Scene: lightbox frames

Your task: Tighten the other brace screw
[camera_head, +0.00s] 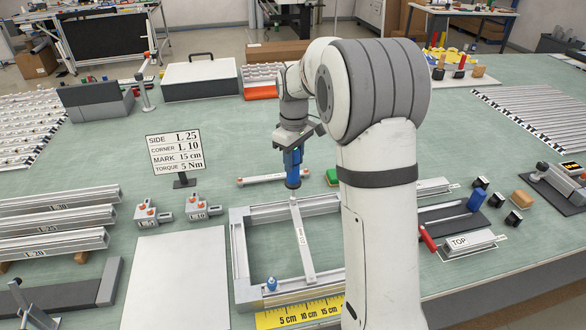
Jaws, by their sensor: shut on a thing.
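The tool is over the far end of the brace (302,240), a pale labelled bar lying across a grey metal frame (239,250). I cannot tell whether its tip touches the brace or a screw. The screw heads are too small to make out. The brace's near end lies by the yellow scale (300,312). My arm hides the right side of the frame.
A sign (175,152) reads torque 5 Nm. A white board (178,280) lies left of the frame, with two small grey blocks behind it. A bar with orange ends (262,179) lies behind the frame. Profiles, a TOP-labelled block (468,243) and a red-handled tool (428,238) lie around.

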